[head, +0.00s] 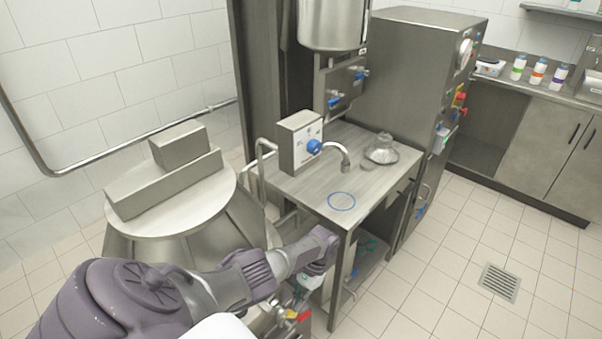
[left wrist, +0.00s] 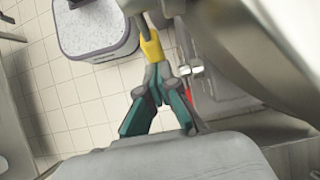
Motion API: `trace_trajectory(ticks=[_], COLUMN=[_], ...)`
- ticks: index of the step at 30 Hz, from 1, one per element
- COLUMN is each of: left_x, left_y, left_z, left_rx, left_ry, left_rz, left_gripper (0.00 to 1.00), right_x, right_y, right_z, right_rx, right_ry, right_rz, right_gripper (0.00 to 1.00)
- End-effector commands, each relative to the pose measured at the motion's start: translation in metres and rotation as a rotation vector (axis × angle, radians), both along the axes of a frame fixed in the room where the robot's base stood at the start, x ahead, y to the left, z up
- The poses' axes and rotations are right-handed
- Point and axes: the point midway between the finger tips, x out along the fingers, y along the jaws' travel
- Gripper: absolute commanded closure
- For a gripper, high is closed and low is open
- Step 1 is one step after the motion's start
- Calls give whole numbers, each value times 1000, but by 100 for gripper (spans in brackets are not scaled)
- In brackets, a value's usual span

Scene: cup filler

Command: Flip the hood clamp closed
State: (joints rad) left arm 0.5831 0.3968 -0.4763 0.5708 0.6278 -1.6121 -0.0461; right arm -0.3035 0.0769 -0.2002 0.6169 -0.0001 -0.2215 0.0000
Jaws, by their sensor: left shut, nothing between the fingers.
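I cannot make out the hood clamp for certain in either view. My left gripper (left wrist: 158,78) has dark teal fingers with grey tips, which come together with nothing held between them. In the left wrist view a yellow part (left wrist: 151,46) is just beyond the fingertips; I cannot tell whether they touch. A red part (left wrist: 190,94) is to their right. In the head view my left arm reaches low between the steel vessel (head: 170,195) and the table (head: 300,187), and its gripper is mostly hidden. My right gripper does not show.
Red and yellow handles (head: 291,315) are low beside my left arm. A control box with a blue knob (head: 314,147) and a clear cone-shaped piece (head: 381,152) stand on the table. A tall steel cabinet (head: 410,60) is behind. The tiled floor at right is clear around a drain (head: 499,282).

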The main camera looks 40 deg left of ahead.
Motion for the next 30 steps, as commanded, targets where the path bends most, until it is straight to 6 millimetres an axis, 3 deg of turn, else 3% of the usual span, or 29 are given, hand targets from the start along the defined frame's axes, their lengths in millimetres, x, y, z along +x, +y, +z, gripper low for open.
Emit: trace_trajectory(ticks=[6,30], left_x=[-12,-33], left_y=[-1,-2], left_z=[-14,-32], left_rx=[-1,0], left_ry=[1,0], left_rz=[0,0], left_gripper=[100,100], right_x=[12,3], right_y=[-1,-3], right_z=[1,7], right_rx=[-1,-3], right_ry=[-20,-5], right_rz=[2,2], right_gripper=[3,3])
